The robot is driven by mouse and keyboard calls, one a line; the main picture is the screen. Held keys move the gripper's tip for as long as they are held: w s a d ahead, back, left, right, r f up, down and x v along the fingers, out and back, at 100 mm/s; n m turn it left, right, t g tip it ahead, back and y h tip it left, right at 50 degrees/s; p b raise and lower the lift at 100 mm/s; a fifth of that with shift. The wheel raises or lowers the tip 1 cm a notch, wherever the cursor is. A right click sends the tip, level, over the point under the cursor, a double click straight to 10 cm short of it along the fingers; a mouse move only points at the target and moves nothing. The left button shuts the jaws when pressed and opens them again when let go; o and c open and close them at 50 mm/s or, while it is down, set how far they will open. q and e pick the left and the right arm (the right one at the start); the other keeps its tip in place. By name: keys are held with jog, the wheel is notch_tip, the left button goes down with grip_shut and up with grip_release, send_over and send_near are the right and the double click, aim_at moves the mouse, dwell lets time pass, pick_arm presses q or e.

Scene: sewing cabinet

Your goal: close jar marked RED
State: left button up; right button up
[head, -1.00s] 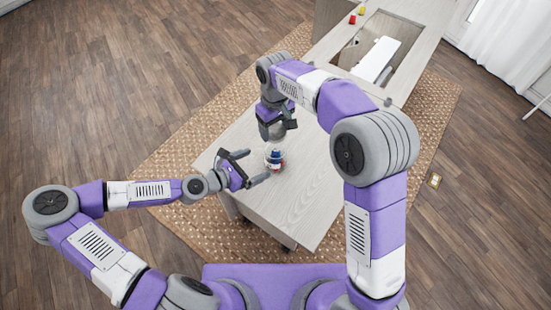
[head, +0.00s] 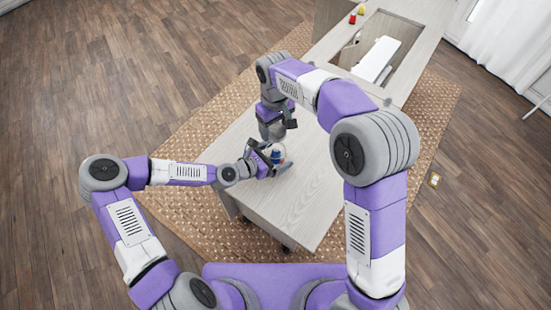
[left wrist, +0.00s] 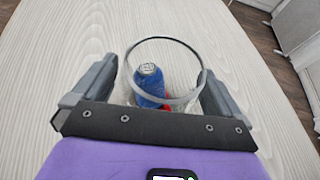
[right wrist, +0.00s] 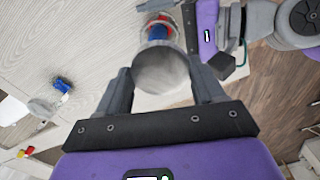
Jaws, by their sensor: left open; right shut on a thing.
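A clear glass jar (left wrist: 180,98) stands on the pale wooden top, holding a blue thread spool (left wrist: 150,86) and something red. Its round rim is open in the left wrist view. I cannot read any marking. My left gripper (left wrist: 160,95) is open, with a finger on either side of the jar; it also shows low in the head view (head: 285,171). My right gripper (head: 277,131) is shut on a grey round lid (right wrist: 166,72), above and beyond the jar. The jar with blue and red inside also shows past the lid in the right wrist view (right wrist: 158,30).
Another glass jar (right wrist: 40,106) and a blue spool (right wrist: 62,86) show at the left of the right wrist view. Red (head: 352,19) and yellow (head: 361,10) spools stand at the far end beside the cabinet's recess with a white machine (head: 375,59). The near wooden top (head: 305,205) is clear.

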aim_at(276, 145)
pick_arm(q)
jog(key=c, duration=1.4)
pick_arm(e)
jog(key=shift+f, duration=2.5)
jog(key=shift+f, duration=0.9)
jog(key=shift+s+f, duration=0.1)
jog(key=shift+f, duration=0.35)
pick_arm(q)
jog(key=shift+s+d+r, duration=0.15)
pick_arm(e)
jog(key=shift+d+f, duration=0.2)
jog(key=shift+f, duration=0.3)
jog(key=shift+r, duration=0.2)
jog(key=shift+r, duration=0.2)
jog(key=shift+a+r, duration=0.1)
